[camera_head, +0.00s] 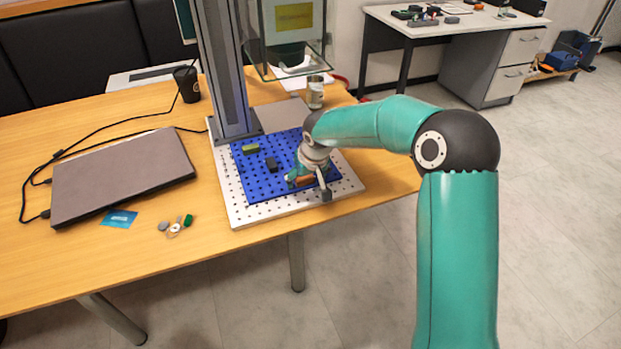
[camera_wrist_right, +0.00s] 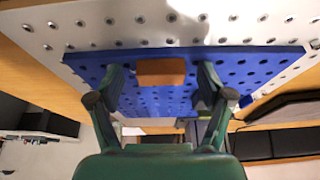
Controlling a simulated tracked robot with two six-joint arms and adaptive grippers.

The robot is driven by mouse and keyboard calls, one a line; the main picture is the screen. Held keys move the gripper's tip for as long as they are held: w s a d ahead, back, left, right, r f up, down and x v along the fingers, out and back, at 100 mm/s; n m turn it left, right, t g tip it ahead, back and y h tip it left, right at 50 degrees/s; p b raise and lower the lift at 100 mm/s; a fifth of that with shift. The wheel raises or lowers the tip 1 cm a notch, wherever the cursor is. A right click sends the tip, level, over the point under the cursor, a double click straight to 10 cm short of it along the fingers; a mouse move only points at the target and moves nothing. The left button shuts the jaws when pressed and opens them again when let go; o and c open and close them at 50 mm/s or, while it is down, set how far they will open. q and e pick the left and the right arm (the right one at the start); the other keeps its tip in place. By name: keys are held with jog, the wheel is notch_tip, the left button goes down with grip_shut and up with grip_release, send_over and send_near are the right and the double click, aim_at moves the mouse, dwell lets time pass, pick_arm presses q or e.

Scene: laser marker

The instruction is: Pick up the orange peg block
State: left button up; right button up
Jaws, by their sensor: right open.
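The orange peg block (camera_wrist_right: 161,72) lies on the blue pegboard (camera_wrist_right: 262,66) and shows between the open fingers of my right gripper (camera_wrist_right: 162,92) in the right wrist view. The fingers stand apart on either side of it, with a gap to each side. In the head view my right gripper (camera_head: 306,184) is low over the right part of the blue pegboard (camera_head: 262,187), and the orange peg block (camera_head: 304,181) is partly hidden by it. My left gripper is in neither view.
A green block (camera_head: 250,149) and a dark block (camera_head: 271,164) sit on the pegboard. A tall metal column (camera_head: 222,70) with a glass box (camera_head: 290,35) rises behind. A metal cup (camera_head: 315,92) stands at the back. A closed laptop (camera_head: 120,175) lies left.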

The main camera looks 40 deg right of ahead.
aim_at(306, 180)
jog(key=c, duration=0.9)
jog(key=shift+r, duration=0.1)
jog(key=shift+c, duration=0.2)
jog(key=shift+r, duration=0.4)
notch_tip(306, 180, up, 3)
jog(key=shift+s+f, duration=0.1)
jog(key=s+a+b, duration=0.3)
jog(key=s+a, duration=0.1)
jog(key=s, duration=1.3)
jog(key=shift+s, duration=0.2)
